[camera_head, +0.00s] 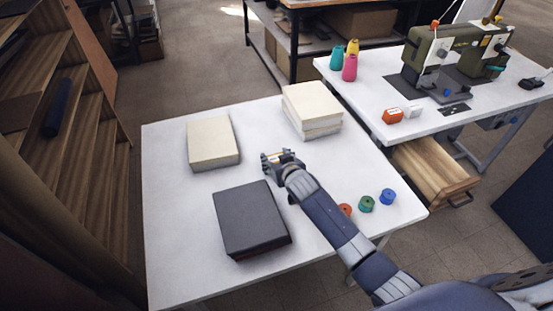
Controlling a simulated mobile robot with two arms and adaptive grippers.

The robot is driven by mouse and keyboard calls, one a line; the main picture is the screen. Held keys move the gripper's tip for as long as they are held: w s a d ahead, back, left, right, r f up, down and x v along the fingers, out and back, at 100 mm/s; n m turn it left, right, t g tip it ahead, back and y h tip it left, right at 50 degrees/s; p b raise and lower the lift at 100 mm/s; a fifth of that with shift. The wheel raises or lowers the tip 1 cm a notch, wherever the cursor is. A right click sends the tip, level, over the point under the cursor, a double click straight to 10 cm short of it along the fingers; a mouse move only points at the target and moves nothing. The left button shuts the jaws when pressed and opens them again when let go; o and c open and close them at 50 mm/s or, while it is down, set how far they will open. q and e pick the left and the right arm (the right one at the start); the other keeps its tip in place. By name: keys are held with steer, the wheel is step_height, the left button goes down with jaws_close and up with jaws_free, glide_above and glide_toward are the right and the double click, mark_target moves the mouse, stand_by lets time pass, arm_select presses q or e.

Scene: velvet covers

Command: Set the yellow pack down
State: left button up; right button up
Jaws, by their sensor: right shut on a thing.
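My right gripper (272,160) is over the middle of the white table, between the cream blocks and the dark box. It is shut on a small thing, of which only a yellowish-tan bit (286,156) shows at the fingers. I take this to be the yellow pack, but the fingers hide most of it. I cannot tell whether it touches the table top. My left gripper is not in view.
The white table (165,230) bears a cream block (212,142), a cream stack (312,108), a dark grey box (250,218) and coloured spools (367,203). A second table holds a sewing machine (445,50), an orange pack (392,116) and thread cones (350,67). An open drawer (435,172) juts out below.

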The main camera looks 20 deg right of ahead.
steer(key=shift+f, duration=0.2)
steer(key=o, duration=0.8)
steer(key=shift+r, duration=0.15)
